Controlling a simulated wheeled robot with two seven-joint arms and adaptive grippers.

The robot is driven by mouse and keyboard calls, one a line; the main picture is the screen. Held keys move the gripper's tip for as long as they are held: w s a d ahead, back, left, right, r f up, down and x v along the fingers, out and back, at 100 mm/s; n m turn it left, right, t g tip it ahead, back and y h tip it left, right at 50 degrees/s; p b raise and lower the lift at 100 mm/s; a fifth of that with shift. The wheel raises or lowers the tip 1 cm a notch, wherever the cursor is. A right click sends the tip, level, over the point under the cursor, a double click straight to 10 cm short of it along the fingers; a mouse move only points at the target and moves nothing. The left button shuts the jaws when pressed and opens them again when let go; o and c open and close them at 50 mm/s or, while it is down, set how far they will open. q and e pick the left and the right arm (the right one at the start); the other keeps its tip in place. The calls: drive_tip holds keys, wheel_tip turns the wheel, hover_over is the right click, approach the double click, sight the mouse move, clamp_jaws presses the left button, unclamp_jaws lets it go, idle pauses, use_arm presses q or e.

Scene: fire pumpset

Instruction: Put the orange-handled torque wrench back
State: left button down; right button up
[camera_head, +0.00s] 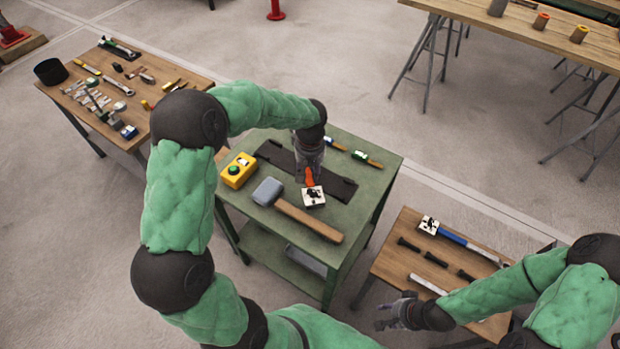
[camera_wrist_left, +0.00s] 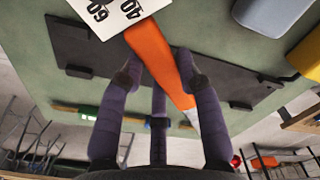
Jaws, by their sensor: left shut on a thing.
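The torque wrench's orange handle (camera_head: 309,177) is over the green cart, partly hidden by my left gripper (camera_head: 309,172). A dark flat holder (camera_head: 342,188) lies on the cart under the gripper.
On the green cart (camera_head: 375,205) are a grey-headed mallet (camera_head: 308,220), a yellow box with a green button (camera_head: 238,170) and small tools at the back. The right wooden table (camera_head: 400,270) holds a blue-handled wrench (camera_head: 455,239) and dark bolts. A tool-covered table (camera_head: 150,92) stands left.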

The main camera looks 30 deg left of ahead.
use_arm(q)
wheel_tip(320, 180, down, 3)
drive_tip(key=shift+w+f+b, duration=0.15)
drive_tip(key=shift+f+b, duration=0.05)
drive_tip(key=shift+b, duration=0.65)
drive_tip(key=shift+r, duration=0.1)
drive_tip(key=c, duration=1.3)
unclamp_jaws()
drive_tip(key=shift+f, duration=0.25)
drive_tip(key=o, duration=0.4)
drive_tip(key=shift+o, duration=0.2)
drive_tip(key=shift+r, duration=0.1)
